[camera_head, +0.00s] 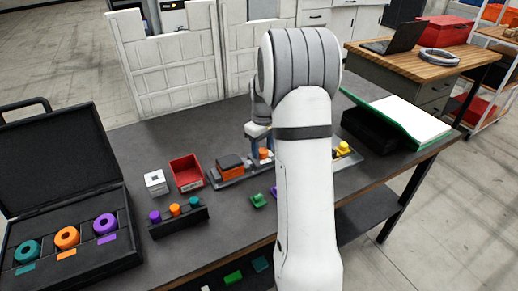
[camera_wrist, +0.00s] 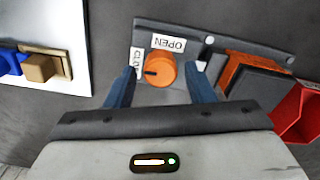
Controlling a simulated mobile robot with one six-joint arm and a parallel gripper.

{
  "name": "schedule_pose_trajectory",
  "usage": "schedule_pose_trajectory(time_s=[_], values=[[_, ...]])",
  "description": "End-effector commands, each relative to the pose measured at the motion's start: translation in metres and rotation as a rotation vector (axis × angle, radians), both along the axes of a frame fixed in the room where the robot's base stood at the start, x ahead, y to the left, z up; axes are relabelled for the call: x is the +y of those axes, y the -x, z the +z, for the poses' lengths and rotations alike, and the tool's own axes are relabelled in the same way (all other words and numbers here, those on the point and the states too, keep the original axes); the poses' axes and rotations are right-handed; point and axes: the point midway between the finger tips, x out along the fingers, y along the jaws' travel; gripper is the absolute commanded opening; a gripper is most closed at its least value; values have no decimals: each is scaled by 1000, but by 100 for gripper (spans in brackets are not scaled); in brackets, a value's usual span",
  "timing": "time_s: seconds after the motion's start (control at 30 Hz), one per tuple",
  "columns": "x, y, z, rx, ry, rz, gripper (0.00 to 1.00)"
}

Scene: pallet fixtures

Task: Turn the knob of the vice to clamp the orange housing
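The vice is a grey plate (camera_head: 232,178) on the dark table, also seen in the wrist view (camera_wrist: 222,38). It carries a round orange knob (camera_wrist: 162,70), with an OPEN label above and a partly hidden "CLO…" label at its left. A dark mark on the knob points left. The orange housing (camera_wrist: 236,74) sits at the vice's other end, partly under a dark block; it also shows in the head view (camera_head: 230,161). My gripper (camera_wrist: 163,72) is open. Its blue-grey fingers stand on either side of the knob, with visible gaps. In the head view my arm partly hides it.
A red bin (camera_head: 186,172) and white cube (camera_head: 155,182) stand left of the vice. A rack of coloured knobs (camera_head: 178,220) lies in front, beside an open black case (camera_head: 70,268). A plate with yellow and blue parts (camera_head: 347,158) lies right.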

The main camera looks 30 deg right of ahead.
Motion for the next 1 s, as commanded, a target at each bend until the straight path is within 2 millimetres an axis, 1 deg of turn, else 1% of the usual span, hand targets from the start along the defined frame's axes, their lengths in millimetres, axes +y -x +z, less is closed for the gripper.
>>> schedule_pose_trajectory(time_s=[0.23, 0.33, 0.47, 0.6, 0.73, 0.83, 1.0], values=[[0, 1, -2, 5, -2, -1, 53], [0, 1, 2, 4, -1, -1, 53], [0, 1, 18, 1, 0, -1, 53], [0, 1, 43, 1, 0, -1, 53], [0, 1, 63, 1, 0, -1, 53], [0, 1, 72, 2, 0, -1, 53], [0, 2, 77, 4, -1, -1, 53]])
